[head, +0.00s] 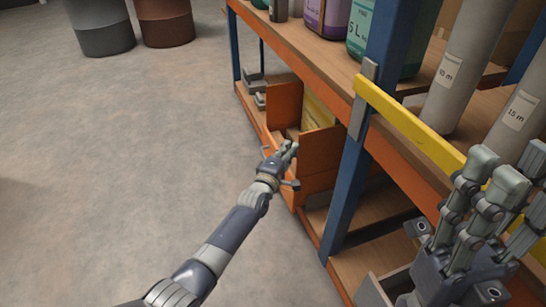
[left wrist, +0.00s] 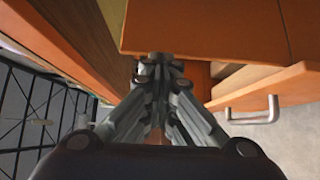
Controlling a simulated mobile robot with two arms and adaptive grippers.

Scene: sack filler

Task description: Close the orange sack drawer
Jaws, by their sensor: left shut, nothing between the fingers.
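The orange sack drawer (head: 320,145) is on the lower level of the rack. It stands partly out, with its open top showing yellowish contents (head: 318,114). My left gripper (head: 291,147) is shut and empty, close against the drawer's outer end; I cannot tell whether it touches. In the left wrist view the shut fingers (left wrist: 160,62) are beside an orange panel (left wrist: 215,28). A metal handle (left wrist: 255,118) on an orange front shows to their right. My right gripper (head: 510,178) is at the right edge, its fingers spread and empty, in front of the rack.
A blue rack post (head: 352,180) and a yellow bar (head: 410,122) stand right of the drawer. Bottles (head: 325,15) and grey rolls (head: 458,75) stand on the upper shelf. Two drums (head: 165,22) are at the back left. The floor (head: 130,150) left of the rack is clear.

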